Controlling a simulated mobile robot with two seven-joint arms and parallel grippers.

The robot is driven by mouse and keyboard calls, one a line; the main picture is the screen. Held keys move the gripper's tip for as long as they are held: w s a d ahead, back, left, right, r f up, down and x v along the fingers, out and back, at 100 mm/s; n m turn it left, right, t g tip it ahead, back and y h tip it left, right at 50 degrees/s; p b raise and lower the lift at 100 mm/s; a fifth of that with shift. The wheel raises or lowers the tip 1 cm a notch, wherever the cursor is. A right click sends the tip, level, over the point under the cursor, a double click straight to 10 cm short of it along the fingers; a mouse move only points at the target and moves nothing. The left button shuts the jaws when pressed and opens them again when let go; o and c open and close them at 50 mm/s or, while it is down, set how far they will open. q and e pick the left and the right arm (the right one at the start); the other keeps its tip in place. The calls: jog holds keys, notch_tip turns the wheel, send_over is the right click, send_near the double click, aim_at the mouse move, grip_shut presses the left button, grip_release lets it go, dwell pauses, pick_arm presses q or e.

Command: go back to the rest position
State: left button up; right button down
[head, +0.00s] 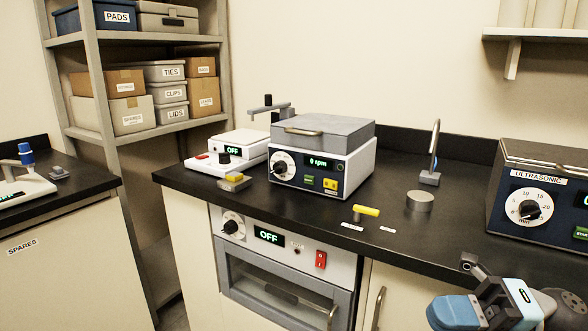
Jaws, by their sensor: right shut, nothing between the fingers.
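My right gripper (470,265) is in the lower right of the head view, in front of the bench's front edge. It is shut and empty, apart from the things on the bench. Parts of my right arm show behind it at the bottom edge. My left gripper is not in view. The stylus profiler is probably the white device (240,141) with a grey arm and a display reading OFF, at the bench's left end.
The black bench (300,214) holds a spinner box (320,165) reading 0 rpm, a yellow-handled tool (366,211), a grey cylinder (420,201), a small stand (430,178) and an ultrasonic bath (540,200). An oven (285,265) is below. Shelves (150,38) stand at left.

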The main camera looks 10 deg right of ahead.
jog(key=a+f+m+t+h, duration=0.55)
jog(key=f+m+t, duration=0.2)
jog(key=m, duration=0.95)
jog(key=a+f+m+t+h, duration=0.55)
jog(key=f+m+t, duration=0.2)
jog(key=m, duration=0.95)
pick_arm(q)
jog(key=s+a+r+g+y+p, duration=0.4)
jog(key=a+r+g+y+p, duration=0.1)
jog(key=p, duration=3.1)
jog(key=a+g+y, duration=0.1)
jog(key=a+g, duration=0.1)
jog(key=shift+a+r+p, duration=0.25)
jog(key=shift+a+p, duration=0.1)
jog(key=shift+p, duration=0.05)
pick_arm(e)
jog(key=s+d+r+g+h, duration=0.4)
jog(key=d+r+g+h, duration=0.1)
jog(key=d+g, duration=0.1)
jog(key=shift+s+d+r+g, duration=0.35)
jog(key=shift+d+g, duration=0.05)
jog(key=shift+d, duration=0.45)
